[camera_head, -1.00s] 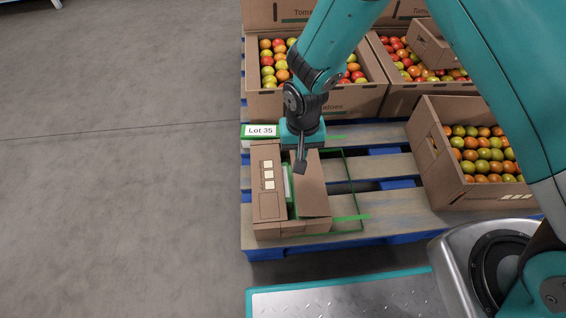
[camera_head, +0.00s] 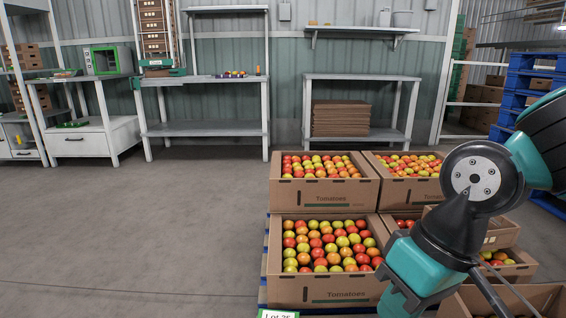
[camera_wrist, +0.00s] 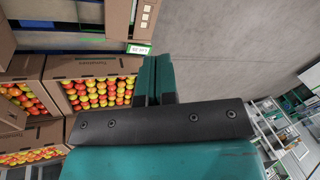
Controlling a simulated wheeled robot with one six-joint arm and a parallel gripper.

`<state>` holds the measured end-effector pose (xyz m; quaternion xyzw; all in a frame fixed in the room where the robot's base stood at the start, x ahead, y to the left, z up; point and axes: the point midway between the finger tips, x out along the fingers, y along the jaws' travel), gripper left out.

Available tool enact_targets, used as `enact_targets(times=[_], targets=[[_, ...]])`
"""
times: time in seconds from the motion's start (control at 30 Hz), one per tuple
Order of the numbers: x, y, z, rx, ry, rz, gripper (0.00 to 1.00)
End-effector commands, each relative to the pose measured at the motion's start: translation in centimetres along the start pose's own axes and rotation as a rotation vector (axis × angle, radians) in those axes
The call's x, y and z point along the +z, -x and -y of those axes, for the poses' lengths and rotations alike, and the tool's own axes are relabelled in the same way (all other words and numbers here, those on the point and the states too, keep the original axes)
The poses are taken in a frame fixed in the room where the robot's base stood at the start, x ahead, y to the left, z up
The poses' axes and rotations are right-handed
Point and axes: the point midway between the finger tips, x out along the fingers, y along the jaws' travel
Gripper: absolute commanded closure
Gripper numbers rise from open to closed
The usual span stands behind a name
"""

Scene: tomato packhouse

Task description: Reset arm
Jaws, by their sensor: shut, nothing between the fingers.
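My gripper (camera_wrist: 155,80) shows in the wrist view with its two teal fingers together and nothing held between them. The gripper is apart from the cartons. Part of a brown carton with white labels (camera_wrist: 146,12) shows at the top of the wrist view, beside the lot sign (camera_wrist: 139,49).
Open boxes of tomatoes (camera_head: 325,295) stand on a blue pallet (camera_head: 263,285), lower right of centre. Two grey tables (camera_head: 205,128) (camera_head: 360,77) stand along the back wall. Blue pallets (camera_head: 520,85) are stacked at the far right. The floor at left is clear.

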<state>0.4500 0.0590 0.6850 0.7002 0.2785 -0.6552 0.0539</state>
Motion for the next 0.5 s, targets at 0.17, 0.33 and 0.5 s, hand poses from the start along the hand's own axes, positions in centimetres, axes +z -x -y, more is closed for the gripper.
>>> enact_targets(times=[0.17,0.33,0.5], targets=[[3.7,3.2,1.7,-0.021,0.109,-0.031,1.0],[4.2,7.0,3.2,-0.027,0.143,-0.031,1.0],[3.6,10.8,4.3,-0.027,0.141,-0.031,1.0]])
